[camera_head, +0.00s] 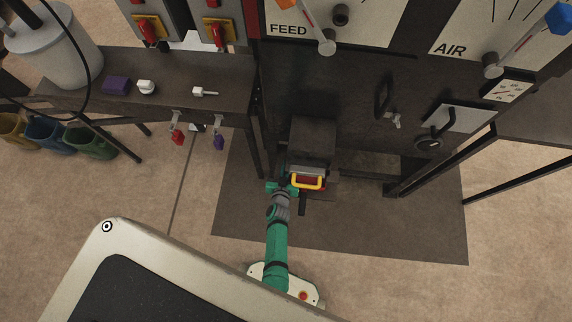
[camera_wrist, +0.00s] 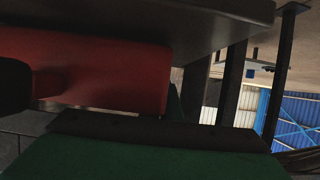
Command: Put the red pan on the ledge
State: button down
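A small red thing with a yellow rim or handle, seemingly the red pan (camera_head: 308,182), is low at the front of the dark press, just below a dark block. My gripper (camera_head: 290,187) is right beside its left end. Its fingers are too small and hidden there to read. In the wrist view, a large red surface (camera_wrist: 110,70) fills the upper left, very close to the dark edge of my gripper (camera_wrist: 150,125). I cannot tell whether the fingers grip it. A dark flat shelf (camera_head: 370,163), possibly the ledge, lies to the right, low on the press front.
The dark block (camera_head: 312,140) juts out just above my gripper. A side bench (camera_head: 175,75) with a purple block and white pieces stands left, with red and purple tags hanging below. Colored bins (camera_head: 90,142) are at far left. The dark floor mat (camera_head: 400,225) is clear to the right.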

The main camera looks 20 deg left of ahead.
jog(key=shift+f, duration=0.3)
jog(key=c, duration=2)
grip_release()
jog(key=shift+f, duration=0.15)
jog(key=v, duration=1.2)
jog(key=shift+s+d, duration=0.1)
jog(key=shift+s, duration=0.05)
